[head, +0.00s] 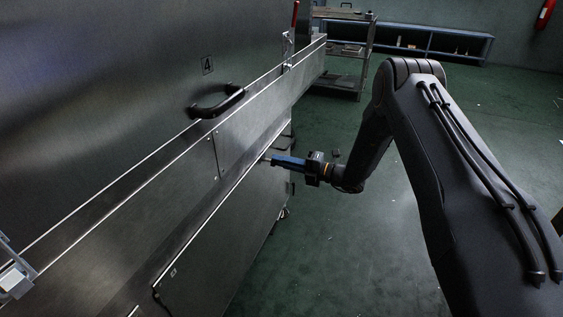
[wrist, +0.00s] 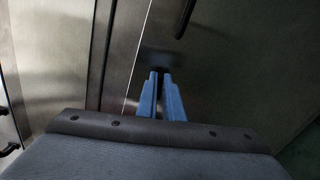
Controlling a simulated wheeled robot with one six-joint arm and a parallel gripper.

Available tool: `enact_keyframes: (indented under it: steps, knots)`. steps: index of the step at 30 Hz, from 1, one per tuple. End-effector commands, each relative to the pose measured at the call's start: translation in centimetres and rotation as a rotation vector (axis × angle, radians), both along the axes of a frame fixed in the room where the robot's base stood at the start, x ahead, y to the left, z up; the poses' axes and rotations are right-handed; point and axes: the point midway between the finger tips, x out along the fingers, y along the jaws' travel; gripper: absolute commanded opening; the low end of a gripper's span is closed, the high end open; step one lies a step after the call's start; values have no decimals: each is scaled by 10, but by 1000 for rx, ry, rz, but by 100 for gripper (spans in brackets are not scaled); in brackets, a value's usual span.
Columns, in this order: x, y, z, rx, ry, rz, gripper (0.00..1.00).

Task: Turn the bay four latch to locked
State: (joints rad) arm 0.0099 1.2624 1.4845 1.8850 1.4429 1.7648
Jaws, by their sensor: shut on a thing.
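The steel dryer wall (head: 100,90) fills the left of the head view, with a plate marked 4 (head: 207,65) on it. My gripper (head: 272,160) reaches from the right to the steel front below the long ledge. Its blue fingers are close together in the wrist view (wrist: 161,76). They are shut on a small dark part at the steel face, which I take to be the bay four latch (wrist: 161,69). The fingers hide most of it, and I cannot tell which way it is turned.
A black handle (head: 217,103) stands out above the ledge (head: 235,128). A red-tipped lever (head: 294,14) rises at the far end. A shelf cart (head: 345,48) and a low blue bench (head: 420,40) stand behind. The green floor (head: 330,240) is mostly clear.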

Motion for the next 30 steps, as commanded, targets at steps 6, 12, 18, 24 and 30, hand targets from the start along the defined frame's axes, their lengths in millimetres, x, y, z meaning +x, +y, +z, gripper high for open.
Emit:
enact_keyframes:
  steps: [6,12,18,24,30]
  knots:
    - [0,0,-2,39,110,1,0]
    - [0,0,-3,59,166,1,0]
    - [-1,0,-3,66,186,1,0]
    - [-1,0,-3,66,187,1,0]
    - [-1,0,-3,66,187,1,17]
